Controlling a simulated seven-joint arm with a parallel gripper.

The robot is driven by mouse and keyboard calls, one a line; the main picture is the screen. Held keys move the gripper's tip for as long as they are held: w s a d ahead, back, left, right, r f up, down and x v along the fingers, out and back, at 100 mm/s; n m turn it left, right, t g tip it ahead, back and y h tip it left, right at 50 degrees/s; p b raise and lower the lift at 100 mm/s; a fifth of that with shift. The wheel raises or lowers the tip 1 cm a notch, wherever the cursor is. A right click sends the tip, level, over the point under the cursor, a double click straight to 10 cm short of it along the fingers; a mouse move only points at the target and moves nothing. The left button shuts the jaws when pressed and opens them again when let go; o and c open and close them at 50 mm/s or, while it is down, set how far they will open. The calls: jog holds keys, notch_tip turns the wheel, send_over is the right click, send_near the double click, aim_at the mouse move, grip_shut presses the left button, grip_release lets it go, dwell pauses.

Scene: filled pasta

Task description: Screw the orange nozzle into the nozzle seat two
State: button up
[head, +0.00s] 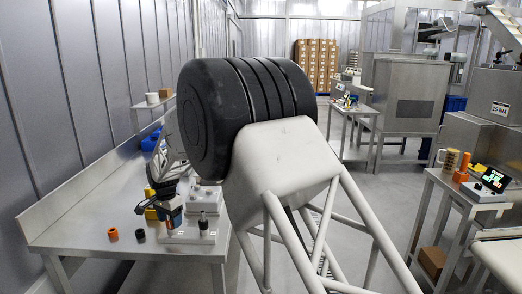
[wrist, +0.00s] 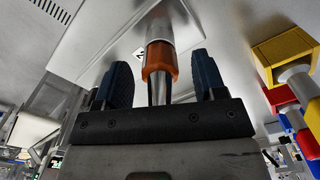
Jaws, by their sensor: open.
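The orange nozzle (wrist: 160,62) is between the two blue fingers of my gripper (wrist: 163,78) in the wrist view. The fingers stand apart, with a visible gap on each side of the nozzle. A metal cone shows at one end of the nozzle, and a pale cylindrical part (wrist: 158,28) meets its other end, in front of a light plate (wrist: 105,32). I cannot tell how deep the nozzle sits or which numbered seat this is. In the head view my gripper (head: 171,214) is low over the light fixture plate (head: 188,237) on the bench, partly hidden by my own body.
An orange ring-like piece (head: 112,234) and a dark one (head: 140,235) lie on the metal bench (head: 75,232). A dark-topped post (head: 204,226) stands right of my gripper. Yellow, red and blue parts (wrist: 285,48) are close on the wrist view's right. The bench's left front is mostly clear.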

jog(key=shift+n, duration=1.5)
jog(key=shift+n, duration=1.4)
jog(key=shift+c, duration=0.4)
jog(key=c, duration=1)
jog(key=shift+m, duration=0.3)
jog(key=m, duration=0.5)
jog(key=shift+m, duration=0.3)
jog(key=m, duration=0.5)
